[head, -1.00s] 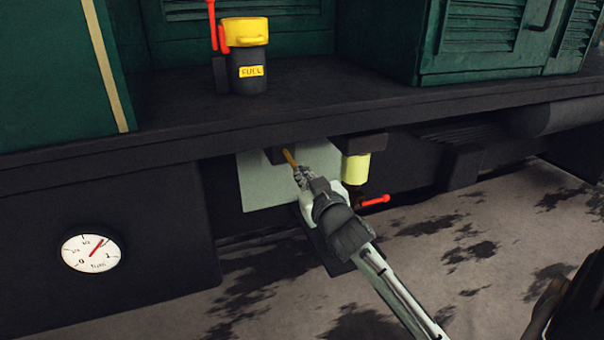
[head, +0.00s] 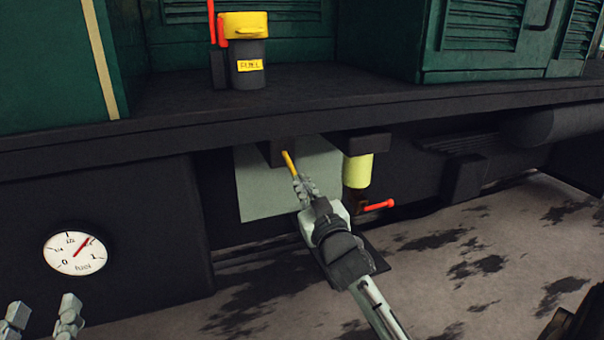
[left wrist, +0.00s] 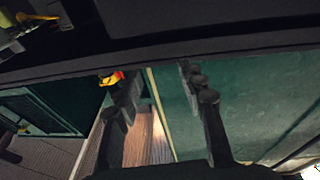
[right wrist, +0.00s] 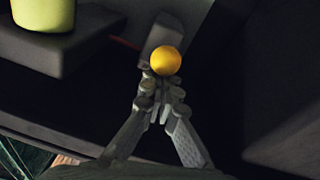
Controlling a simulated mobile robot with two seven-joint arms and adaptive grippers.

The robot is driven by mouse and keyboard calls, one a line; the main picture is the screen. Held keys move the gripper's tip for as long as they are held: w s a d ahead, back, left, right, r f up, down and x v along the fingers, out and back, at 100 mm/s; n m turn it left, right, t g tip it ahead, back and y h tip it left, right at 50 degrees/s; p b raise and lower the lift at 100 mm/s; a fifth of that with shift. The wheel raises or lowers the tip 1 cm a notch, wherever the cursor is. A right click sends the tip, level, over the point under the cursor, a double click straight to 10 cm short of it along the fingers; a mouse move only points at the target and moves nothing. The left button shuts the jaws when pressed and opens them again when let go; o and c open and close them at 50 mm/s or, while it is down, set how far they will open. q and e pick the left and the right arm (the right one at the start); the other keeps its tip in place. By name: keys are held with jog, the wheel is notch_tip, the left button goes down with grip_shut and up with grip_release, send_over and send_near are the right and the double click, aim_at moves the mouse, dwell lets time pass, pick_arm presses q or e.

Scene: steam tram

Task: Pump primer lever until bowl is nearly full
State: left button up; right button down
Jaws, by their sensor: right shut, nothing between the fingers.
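The yellow primer lever (head: 289,163) hangs from a dark block under the running board, in front of a pale plate. My right gripper (head: 299,181) is at its lower end with fingers shut. In the right wrist view the lever's round yellow end (right wrist: 165,60) shows just beyond the closed fingertips (right wrist: 160,88), not between them; I cannot tell whether they touch. The bowl (head: 357,170), pale yellow-green, is right of the lever; its fill level cannot be made out. My left gripper (head: 42,308) is open and empty at the lower left, below the gauge.
A round gauge (head: 75,249) is on the dark side panel. A small red-handled tap (head: 376,206) is below the bowl. A dark canister (head: 247,70) with yellow lid and red lever stands on the running board (head: 330,95). Stained ground (head: 500,250) is open at the right.

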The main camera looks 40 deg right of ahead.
jog(key=shift+f+t+b, duration=0.3)
jog(key=shift+f+b, duration=0.25)
jog(key=shift+f, duration=0.1)
jog(key=shift+w+f+b, duration=0.15)
jog(key=shift+f+b, duration=0.15)
jog(key=shift+f, duration=0.05)
pick_arm(q)
notch_tip(320, 180, up, 6)
jog(key=s+t+h, duration=0.1)
jog(key=s+t, duration=0.1)
jog(key=t, duration=0.2)
jog(key=shift+s+a, duration=0.2)
jog(key=shift+a, duration=0.2)
pick_arm(e)
jog(key=shift+f, duration=0.25)
pick_arm(q)
jog(key=shift+s+r, duration=0.1)
jog(key=shift+r, duration=0.05)
pick_arm(e)
jog(key=shift+w+f, duration=0.1)
jog(key=shift+f, duration=0.1)
